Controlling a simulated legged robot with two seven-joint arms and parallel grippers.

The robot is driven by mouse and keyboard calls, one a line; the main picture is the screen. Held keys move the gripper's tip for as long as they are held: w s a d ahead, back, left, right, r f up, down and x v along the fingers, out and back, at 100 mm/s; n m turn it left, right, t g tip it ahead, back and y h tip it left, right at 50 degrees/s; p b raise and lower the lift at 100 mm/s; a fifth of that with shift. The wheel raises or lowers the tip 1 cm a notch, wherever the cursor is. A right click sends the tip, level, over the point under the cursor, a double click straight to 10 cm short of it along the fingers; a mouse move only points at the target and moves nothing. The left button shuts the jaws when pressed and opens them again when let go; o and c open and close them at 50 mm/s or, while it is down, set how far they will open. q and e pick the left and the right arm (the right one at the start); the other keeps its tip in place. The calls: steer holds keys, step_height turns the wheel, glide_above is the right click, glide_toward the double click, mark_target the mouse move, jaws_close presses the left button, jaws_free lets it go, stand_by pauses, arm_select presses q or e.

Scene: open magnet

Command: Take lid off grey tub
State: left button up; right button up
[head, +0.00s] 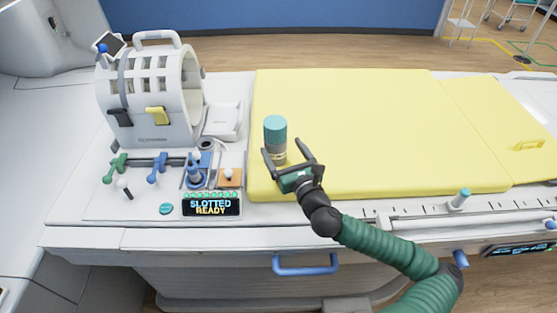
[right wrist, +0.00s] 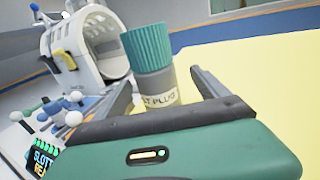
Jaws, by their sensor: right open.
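The grey tub (head: 277,158) stands upright near the left front part of the yellow pad (head: 360,120). Its ribbed teal lid (head: 275,128) sits on top. In the right wrist view the lid (right wrist: 147,46) is above the tub's dark grey neck and a paler band with a label (right wrist: 160,99), partly readable as "T PLUG". My right gripper (head: 286,149) is open, with one finger on each side of the tub's lower body, below the lid. I cannot tell whether either finger touches it. The palm hides the tub's base in the right wrist view. My left gripper is not in view.
A white slotted coil (head: 150,95) with a top handle stands at the left. Green and blue levers (head: 157,168) and a display (head: 211,206) reading "SLOTTED READY" are in front of it. The yellow pad is clear right of the tub. A blue handle (head: 305,266) is below the front edge.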

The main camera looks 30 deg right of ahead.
steer(key=w, duration=0.4)
steer(key=shift+w+a+r, duration=0.15)
steer(key=shift+w+a, duration=0.05)
steer(key=shift+a, duration=0.1)
steer(key=shift+d, duration=0.35)
steer(key=shift+c, duration=0.4)
steer(key=shift+s+d, duration=0.1)
steer(key=shift+d, duration=0.15)
steer(key=c, duration=0.5)
steer(key=shift+a, duration=0.4)
steer(key=c, duration=0.9)
steer(key=shift+d, duration=0.1)
jaws_close()
steer(key=shift+d, duration=0.15)
